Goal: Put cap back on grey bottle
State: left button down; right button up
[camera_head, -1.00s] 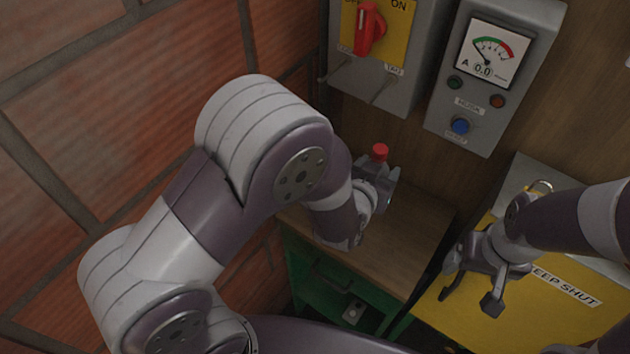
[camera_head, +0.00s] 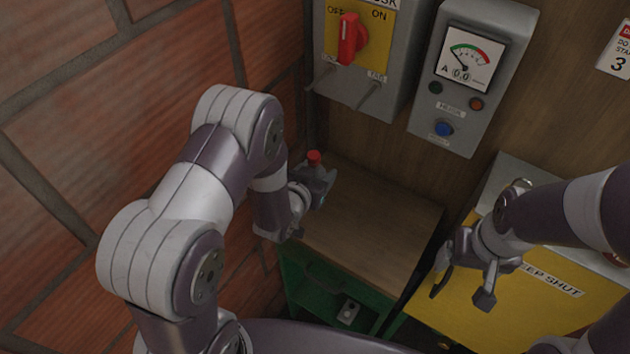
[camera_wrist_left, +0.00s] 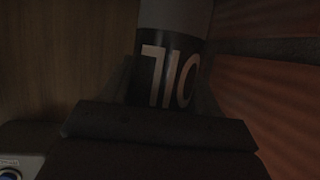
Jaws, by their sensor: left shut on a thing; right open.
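My left gripper (camera_head: 320,183) is shut around a bottle above the back left of the wooden bench top. In the left wrist view the bottle is grey (camera_wrist_left: 172,18) with a black band (camera_wrist_left: 168,72) lettered OIL, upside down in that picture. In the head view a red cap (camera_head: 314,156) shows at the bottle's top, just above the fingers; I cannot tell how firmly it sits. The fingers hide most of the bottle there. My right gripper (camera_head: 462,288) is open and empty above the yellow lid.
The wooden bench top (camera_head: 375,225) is clear, on a green cabinet (camera_head: 330,300). A yellow lid (camera_head: 535,305) lies to the right. A switch box (camera_head: 360,50) and a meter box (camera_head: 470,75) hang on the back wall. A brick wall (camera_head: 60,150) bounds the left.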

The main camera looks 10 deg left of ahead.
pick_arm(q)
jog(key=shift+w+a+f, duration=0.1)
jog(key=shift+a+f, duration=0.05)
jog(key=shift+a, duration=0.05)
jog(key=shift+f, duration=0.25)
notch_tip(320, 180, down, 4)
jog(key=shift+r+p, duration=0.25)
jog(key=shift+p, duration=0.05)
